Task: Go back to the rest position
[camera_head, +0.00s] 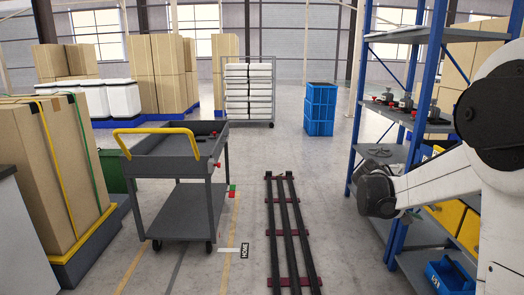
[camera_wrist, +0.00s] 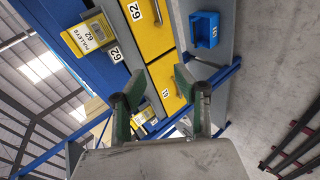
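My gripper (camera_wrist: 158,88) shows in the wrist view with its two green-sided fingers spread apart and nothing between them. It is in front of a blue-framed shelf rack with yellow bins (camera_wrist: 165,82). In the head view my white and black arm reaches in from the right edge, bent toward the rack; the fingers are mostly hidden there. A small HOME sign (camera_head: 244,250) is on the floor beside the dark floor rails (camera_head: 289,230).
The blue-framed rack (camera_head: 424,70) stands close on the right, with dark items on its shelf and a blue bin (camera_head: 449,275) low down. A grey cart (camera_head: 178,180) with a yellow handle stands left of the rails. Blue crates (camera_head: 320,108) stand beyond. The floor along the rails is clear.

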